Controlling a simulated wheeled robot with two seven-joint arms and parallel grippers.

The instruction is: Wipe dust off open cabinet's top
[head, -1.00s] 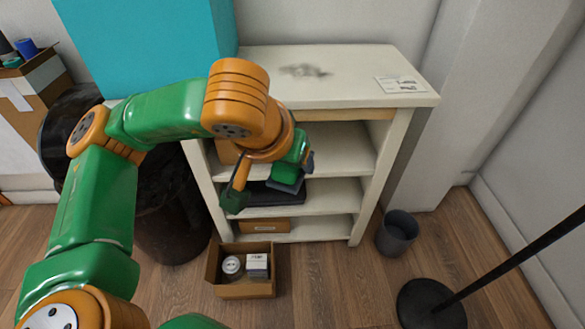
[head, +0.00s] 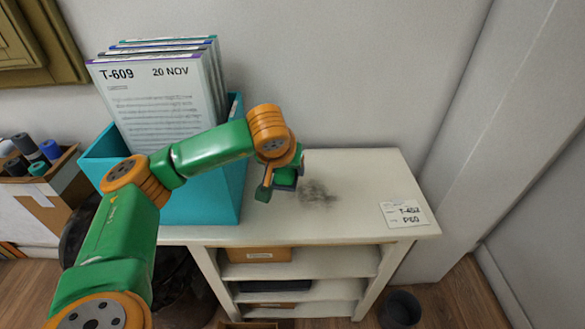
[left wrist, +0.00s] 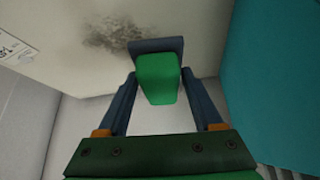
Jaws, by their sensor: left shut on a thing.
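The white open cabinet (head: 300,225) stands at centre, with a grey dust smudge (head: 318,194) on its top. The smudge also shows in the left wrist view (left wrist: 108,36). My left gripper (head: 284,180) is at the cabinet top, just left of the dust. It is shut on a green block with a dark blue-grey edge (left wrist: 158,78), seen between its fingers in the left wrist view. I cannot tell whether the block touches the top. My right gripper is not in view.
A teal box (head: 205,195) with upright paper files (head: 155,95) stands on the cabinet top, left of the gripper. A white card (head: 404,214) lies at the top's right front. A dark bin (head: 400,308) is on the floor at right. The top between dust and card is clear.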

